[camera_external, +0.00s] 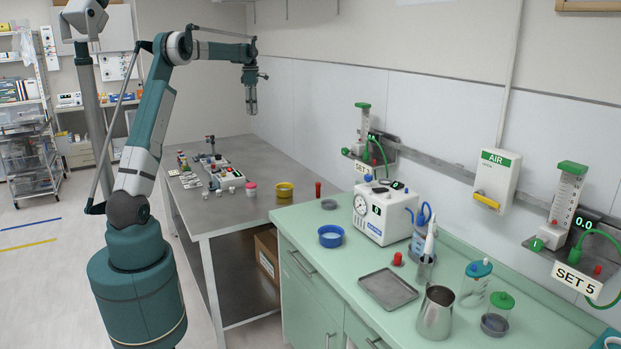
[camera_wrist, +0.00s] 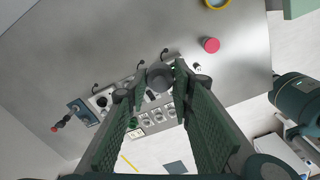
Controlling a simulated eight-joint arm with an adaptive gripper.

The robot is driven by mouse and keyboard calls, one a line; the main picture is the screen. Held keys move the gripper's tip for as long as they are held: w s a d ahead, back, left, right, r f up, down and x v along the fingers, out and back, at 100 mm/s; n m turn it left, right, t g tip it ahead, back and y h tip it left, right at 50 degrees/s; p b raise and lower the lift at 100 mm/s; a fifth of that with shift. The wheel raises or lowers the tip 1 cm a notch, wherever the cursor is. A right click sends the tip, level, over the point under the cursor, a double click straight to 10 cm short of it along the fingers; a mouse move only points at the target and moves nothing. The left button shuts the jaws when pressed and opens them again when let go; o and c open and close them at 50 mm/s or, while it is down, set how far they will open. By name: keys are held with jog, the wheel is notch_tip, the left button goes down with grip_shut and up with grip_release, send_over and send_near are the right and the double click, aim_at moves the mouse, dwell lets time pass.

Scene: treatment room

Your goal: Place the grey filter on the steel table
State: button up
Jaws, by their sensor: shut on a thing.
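My gripper (camera_external: 251,110) is raised high above the far part of the steel table (camera_external: 234,218). In the wrist view, the fingertips of my gripper (camera_wrist: 158,80) are shut on a small round grey thing, which looks like the grey filter (camera_wrist: 160,76). It is clear of the table and partly hidden by the fingers. The filter is too small to make out in the external view.
A device with knobs (camera_external: 222,174) and several small jars stand on the steel table. A pink-lidded jar (camera_external: 251,189) and a yellow ring-shaped dish (camera_external: 284,190) are near its right side. The green counter (camera_external: 350,275) adjoins it, holding a tray, pitcher and white machine.

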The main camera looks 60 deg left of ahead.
notch_tip(320, 180, down, 29)
jog(key=shift+f, duration=0.2)
jog(key=shift+f, duration=3.1)
jog(key=shift+f, duration=0.1)
jog(key=shift+f+b, duration=0.35)
jog(key=shift+f, duration=1.5)
jog(key=o, duration=0.3)
jog(key=shift+f, duration=0.15)
jog(key=o, duration=0.5)
jog(key=shift+c, duration=0.2)
